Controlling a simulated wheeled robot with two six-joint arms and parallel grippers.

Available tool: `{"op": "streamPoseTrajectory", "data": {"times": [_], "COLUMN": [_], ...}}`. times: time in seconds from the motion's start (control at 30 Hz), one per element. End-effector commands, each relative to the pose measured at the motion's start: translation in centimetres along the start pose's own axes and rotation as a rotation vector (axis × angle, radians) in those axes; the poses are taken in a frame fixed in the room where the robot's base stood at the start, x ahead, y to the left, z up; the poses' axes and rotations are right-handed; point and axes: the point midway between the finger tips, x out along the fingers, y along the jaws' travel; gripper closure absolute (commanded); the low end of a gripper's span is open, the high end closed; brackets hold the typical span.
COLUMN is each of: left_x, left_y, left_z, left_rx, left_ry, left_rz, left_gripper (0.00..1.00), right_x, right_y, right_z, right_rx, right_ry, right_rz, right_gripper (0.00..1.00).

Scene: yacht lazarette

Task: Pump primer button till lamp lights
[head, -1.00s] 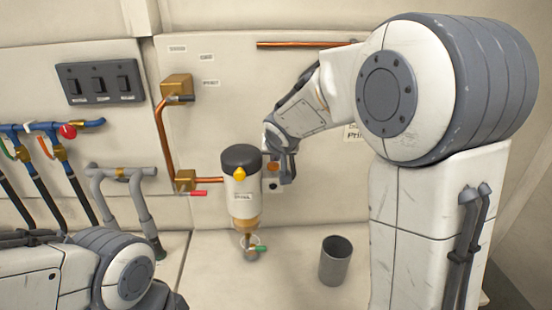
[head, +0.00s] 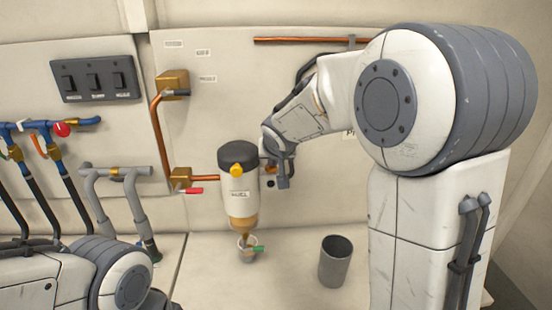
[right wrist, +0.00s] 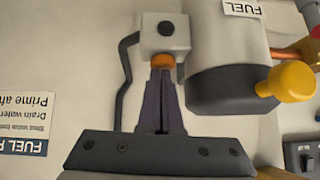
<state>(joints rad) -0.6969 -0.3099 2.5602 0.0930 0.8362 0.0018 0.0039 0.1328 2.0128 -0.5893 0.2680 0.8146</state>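The fuel filter (head: 239,195) is a pale cylinder with a dark cap and an amber bowl on the back wall. A yellow knob (head: 236,170) sits on its cap and also shows in the right wrist view (right wrist: 290,80). Beside the filter, a pale block (right wrist: 164,33) carries an orange button (right wrist: 162,61). My right gripper (head: 281,184) is at this block. In the right wrist view its fingers (right wrist: 162,76) are together, with their tips at the button, apparently touching it. How far the button is pressed cannot be told. I cannot identify a lit lamp. My left gripper is out of view.
A black switch panel (head: 96,79) is at upper left, above blue and grey pipework. A copper pipe (head: 159,135) runs left of the filter. A small cup (head: 247,252) is under the bowl; a grey canister (head: 335,261) stands to its right.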

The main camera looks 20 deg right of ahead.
Motion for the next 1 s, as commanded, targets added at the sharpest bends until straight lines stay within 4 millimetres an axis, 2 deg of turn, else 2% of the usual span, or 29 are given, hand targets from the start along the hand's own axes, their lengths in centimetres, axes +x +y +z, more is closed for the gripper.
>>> {"op": "streamPoseTrajectory", "data": {"times": [0.13,0.27,0.5,0.57,0.8,1.0], "left_x": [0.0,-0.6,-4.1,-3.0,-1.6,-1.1], "left_y": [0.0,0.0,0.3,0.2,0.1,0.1], "left_z": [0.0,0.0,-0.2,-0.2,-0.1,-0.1], "left_rx": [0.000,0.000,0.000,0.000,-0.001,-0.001], "left_ry": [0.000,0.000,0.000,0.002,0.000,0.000], "left_rz": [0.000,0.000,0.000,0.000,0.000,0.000], "left_gripper": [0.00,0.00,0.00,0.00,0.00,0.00], "right_x": [0.2,-0.3,-3.5,-4.5,-9.7,-12.3], "right_y": [0.1,0.0,-0.5,-0.5,-0.5,-0.4], "right_z": [0.4,0.0,-3.2,-2.8,-2.7,-2.7], "right_rx": [-0.001,-0.001,-0.004,-0.003,-0.004,-0.004], "right_ry": [-0.011,-0.011,-0.004,0.003,0.004,0.002], "right_rz": [0.003,0.003,-0.003,-0.005,-0.006,-0.005], "right_gripper": [1.00,1.00,1.00,1.00,1.00,1.00]}}
